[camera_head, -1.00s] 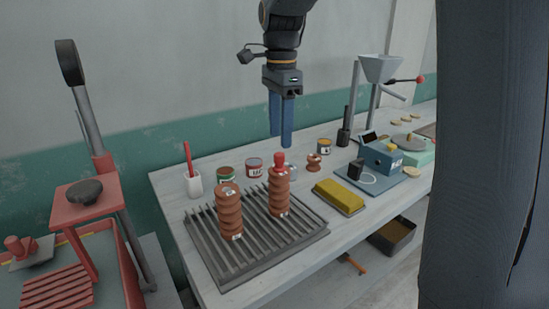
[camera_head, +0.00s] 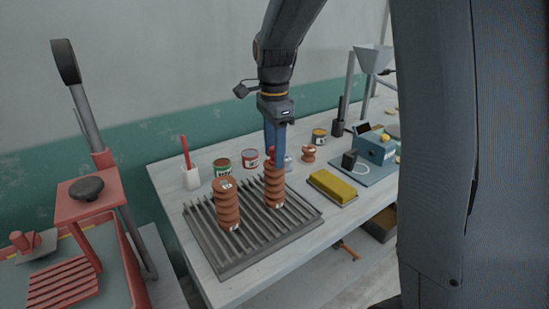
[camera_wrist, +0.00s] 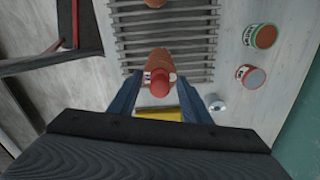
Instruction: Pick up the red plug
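The red plug (camera_head: 271,152) sits on top of the right-hand ribbed clay cylinder (camera_head: 274,186), which stands upright on a grey slatted rack (camera_head: 236,262). My gripper (camera_head: 276,147) points down at the plug, and its blue fingers partly cover it in the head view. In the wrist view the plug (camera_wrist: 160,83) shows in the gap between the two spread fingertips (camera_wrist: 160,77). The fingers are open and appear clear of the plug on both sides. I cannot tell how far the tips reach down beside it.
A second ribbed clay cylinder (camera_head: 227,205) stands to the left on the rack. Labelled cans (camera_head: 222,166), a white cup with a red stick (camera_head: 191,178), a small clay piece (camera_head: 308,154) and a yellow block (camera_head: 332,186) are nearby. A blue device (camera_head: 374,148) stands farther right.

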